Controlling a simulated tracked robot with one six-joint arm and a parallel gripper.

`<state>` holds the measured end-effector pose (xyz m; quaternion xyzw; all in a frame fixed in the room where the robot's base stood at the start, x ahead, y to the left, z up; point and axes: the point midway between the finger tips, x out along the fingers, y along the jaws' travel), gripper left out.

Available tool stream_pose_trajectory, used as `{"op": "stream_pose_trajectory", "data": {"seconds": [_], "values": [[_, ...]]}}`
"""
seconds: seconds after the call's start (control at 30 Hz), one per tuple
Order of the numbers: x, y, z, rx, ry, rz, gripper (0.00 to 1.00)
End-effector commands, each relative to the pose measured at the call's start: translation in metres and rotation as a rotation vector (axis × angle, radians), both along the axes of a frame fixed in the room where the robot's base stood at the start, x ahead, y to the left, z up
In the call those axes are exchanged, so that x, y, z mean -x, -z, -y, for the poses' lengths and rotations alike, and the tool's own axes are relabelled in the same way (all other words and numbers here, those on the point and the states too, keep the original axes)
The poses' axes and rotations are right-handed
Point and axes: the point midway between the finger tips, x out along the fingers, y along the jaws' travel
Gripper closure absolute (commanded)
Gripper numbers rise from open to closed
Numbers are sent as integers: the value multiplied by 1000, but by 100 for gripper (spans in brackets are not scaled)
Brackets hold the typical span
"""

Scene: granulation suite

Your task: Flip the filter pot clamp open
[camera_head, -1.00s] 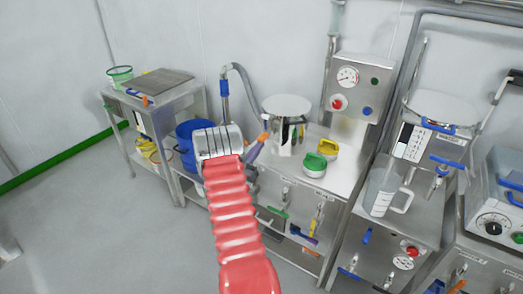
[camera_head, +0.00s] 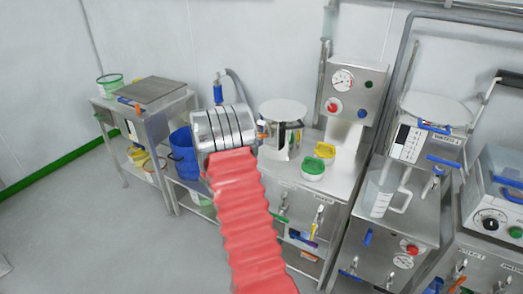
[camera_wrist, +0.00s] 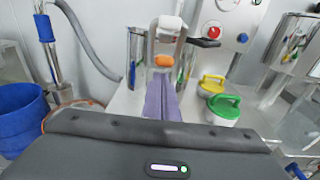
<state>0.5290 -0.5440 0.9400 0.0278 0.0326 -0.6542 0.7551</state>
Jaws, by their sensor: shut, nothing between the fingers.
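The steel filter pot (camera_head: 283,146) stands on the steel bench under a round white top. In the wrist view, the pot's steel side (camera_wrist: 137,58) shows behind my fingers. A metal loop with a pale rounded top and a black lever (camera_wrist: 204,42) appears at the pot's front; it looks like the clamp. My gripper (camera_wrist: 163,66) has purple fingers with orange tips, shut and empty. The tips overlap the lower part of the loop in the wrist view; I cannot tell whether they touch it. In the head view, my arm hides most of the gripper, left of the pot.
A green-handled lid (camera_head: 312,167) and a yellow-handled lid (camera_head: 325,149) lie right of the pot. A gauge panel (camera_head: 352,90) stands behind. A blue bucket (camera_head: 183,152) and a hose (camera_wrist: 88,42) are to the left. A clear jug (camera_head: 382,197) stands at right.

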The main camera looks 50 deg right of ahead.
Motion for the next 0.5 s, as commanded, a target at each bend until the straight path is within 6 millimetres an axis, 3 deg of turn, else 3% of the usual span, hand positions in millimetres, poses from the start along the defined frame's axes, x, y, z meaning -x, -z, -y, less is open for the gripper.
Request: {"op": "stream_pose_trajectory", "data": {"seconds": [0.5], "values": [[-8, -9, -5, 3, -14, 1, 100]]}}
